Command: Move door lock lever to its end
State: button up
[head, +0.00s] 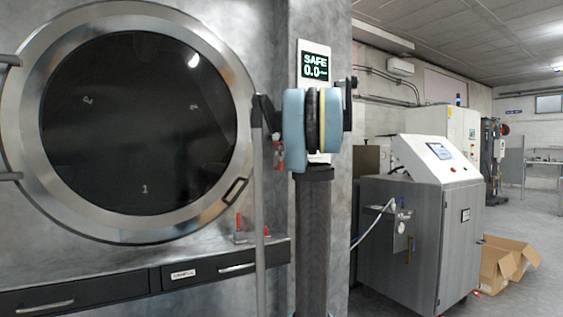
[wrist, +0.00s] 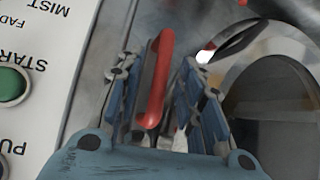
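A red lever handle (wrist: 155,80) stands between the two blue-padded fingers of my gripper (wrist: 165,100) in the wrist view. The fingers are apart, with the lever nearer the left finger; I cannot tell whether it touches. In the head view, a small red part (head: 278,153) shows just left of my blue arm links, beside the washer door. My fingers are mostly hidden there. The round washer door (head: 228,95) has a metal rim and dark glass and looks closed.
A panel with a green START button (wrist: 12,84) is close left of my gripper in the wrist view. Drawers (head: 210,269) sit under the door. A grey machine (head: 405,245) and cardboard box (head: 505,262) stand right.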

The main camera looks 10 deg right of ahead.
jog(key=v, duration=0.8)
jog(key=shift+s+r, duration=0.1)
jog(key=shift+s, duration=0.05)
jog(key=s+a+f+m+g+h, duration=0.1)
jog(key=s+a+f+g, duration=0.1)
jog(key=s+a+f, duration=0.65)
jog(key=s+a+f+m+g+h, duration=0.1)
jog(key=s+a+f+m+g, duration=0.15)
jog(key=s+f, duration=1)
jog(key=s+f+h, duration=0.1)
jog(key=s+f, duration=0.5)
jog(key=f, duration=0.5)
jog(key=s+a+f+m+g, duration=0.1)
jog(key=s+f, duration=0.5)
jog(key=f, duration=0.5)
jog(key=s+f+m+h, duration=0.1)
jog(key=s+f, duration=0.5)
jog(key=f, duration=0.5)
jog(key=shift+a+h, duration=0.25)
jog(key=shift+h, duration=0.05)
jog(key=shift+s+f+g, duration=0.1)
jog(key=shift+g, duration=0.15)
jog(key=shift+w+f, duration=0.2)
jog(key=shift+w, duration=0.2)
